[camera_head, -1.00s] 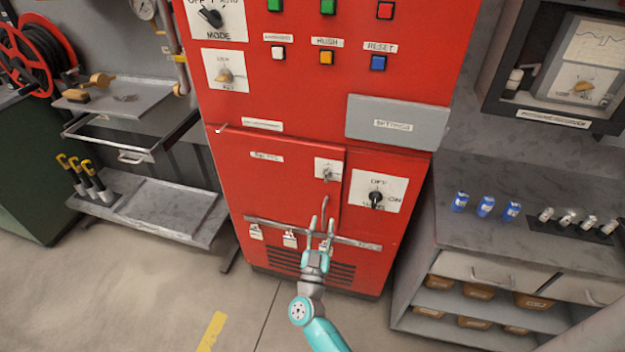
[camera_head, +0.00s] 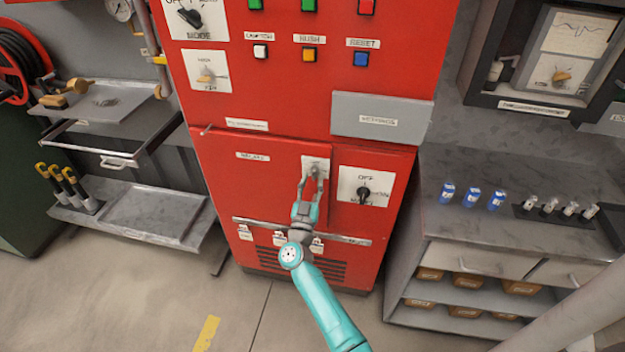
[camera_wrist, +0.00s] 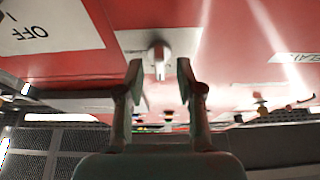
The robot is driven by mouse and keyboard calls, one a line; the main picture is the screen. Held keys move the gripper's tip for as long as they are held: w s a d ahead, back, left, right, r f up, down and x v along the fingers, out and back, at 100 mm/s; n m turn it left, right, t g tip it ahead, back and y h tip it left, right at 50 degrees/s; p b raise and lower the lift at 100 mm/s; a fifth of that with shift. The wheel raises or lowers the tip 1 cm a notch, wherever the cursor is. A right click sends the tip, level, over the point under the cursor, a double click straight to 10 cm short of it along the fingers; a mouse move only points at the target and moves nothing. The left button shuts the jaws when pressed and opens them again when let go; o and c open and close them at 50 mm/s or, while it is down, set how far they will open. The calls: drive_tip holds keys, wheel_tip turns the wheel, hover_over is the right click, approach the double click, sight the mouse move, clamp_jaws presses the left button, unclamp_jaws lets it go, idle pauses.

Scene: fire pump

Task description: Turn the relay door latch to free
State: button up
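The relay door (camera_head: 262,183) is a red panel at the lower left of the red cabinet, and it looks closed. Its latch (camera_head: 315,170) is a small grey knob on a white plate at the door's upper right. In the wrist view the latch (camera_wrist: 158,55) stands between and just beyond my fingertips, with no contact visible. My gripper (camera_head: 312,180) is right in front of the latch plate and partly covers it. In the wrist view my gripper (camera_wrist: 158,72) is open, with a finger on each side of the latch. The lettering on the latch plate is not readable.
A black OFF/ON rotary switch (camera_head: 363,192) sits close to the right of the latch. A grey box (camera_head: 382,119) juts out above it. A rail with hanging tags (camera_head: 300,232) crosses below. A grey bench (camera_head: 480,230) stands at the right and shelves (camera_head: 150,215) at the left.

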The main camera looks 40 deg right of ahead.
drive_tip(key=shift+w+d+r, duration=0.15)
drive_tip(key=shift+w+d, duration=0.1)
drive_tip(key=shift+d, duration=0.05)
drive_tip(key=shift+c, duration=0.2)
clamp_jaws()
